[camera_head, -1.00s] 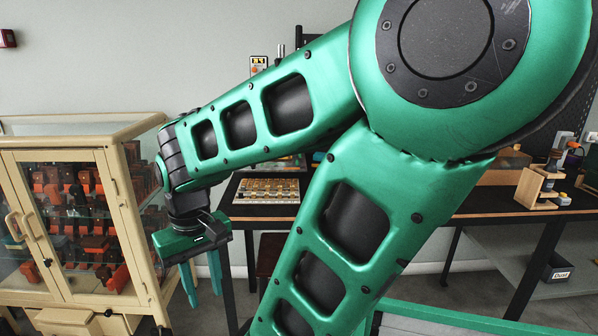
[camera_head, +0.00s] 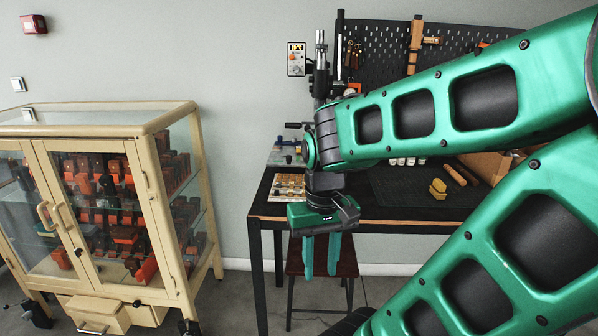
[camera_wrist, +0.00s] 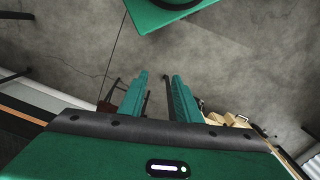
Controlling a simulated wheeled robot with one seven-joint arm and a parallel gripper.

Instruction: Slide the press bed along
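The stamping press (camera_head: 320,75) stands at the back left of the dark workbench, with a tall column and a small control box beside it. A grey plate (camera_head: 284,158) at its foot appears to be the press bed; my arm hides its right side. My gripper (camera_head: 320,272) hangs fingers down in front of the bench's front edge, below the bench top and apart from the press. It is open and empty; the wrist view shows the two teal fingers (camera_wrist: 157,82) apart, with floor between them.
A tray of small stamps (camera_head: 288,187) lies at the bench's front left corner. A stool (camera_head: 322,258) stands under the bench, behind my gripper. A glass-fronted cabinet (camera_head: 150,135) stands at left. Open floor lies between cabinet and bench.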

